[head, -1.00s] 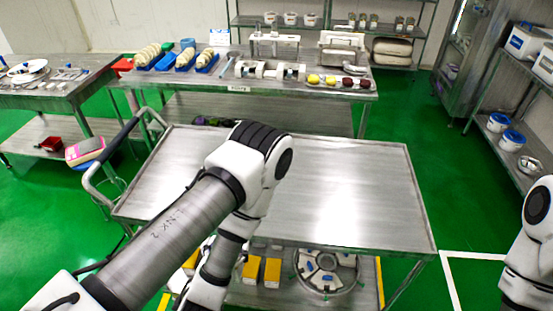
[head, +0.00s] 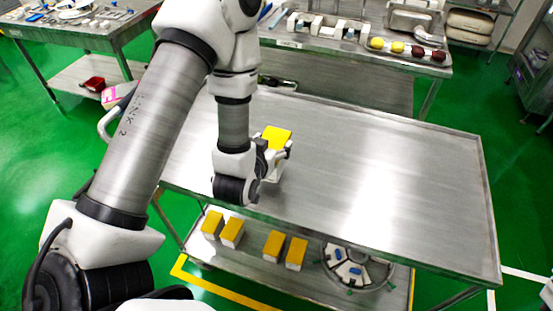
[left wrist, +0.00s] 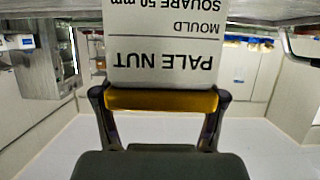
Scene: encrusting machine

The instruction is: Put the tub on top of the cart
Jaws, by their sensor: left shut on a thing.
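The tub (head: 277,137), a white box with a yellow top, is at the left part of the cart's steel top (head: 390,190). My left gripper (head: 268,160) is shut on it. In the left wrist view the tub (left wrist: 160,55) shows a white label that reads "PALE NUT" upside down, between the fingers of my left gripper (left wrist: 160,100). The tub is close to the cart top, but its underside is hidden, so I cannot tell whether it touches. My right gripper is not in view.
The rest of the cart top is bare. Several yellow-topped boxes (head: 297,253) and a round segmented plate (head: 350,268) are on the cart's lower shelf. A table (head: 340,50) with yellow and dark red pieces stands behind, and another table (head: 85,35) is at the back left.

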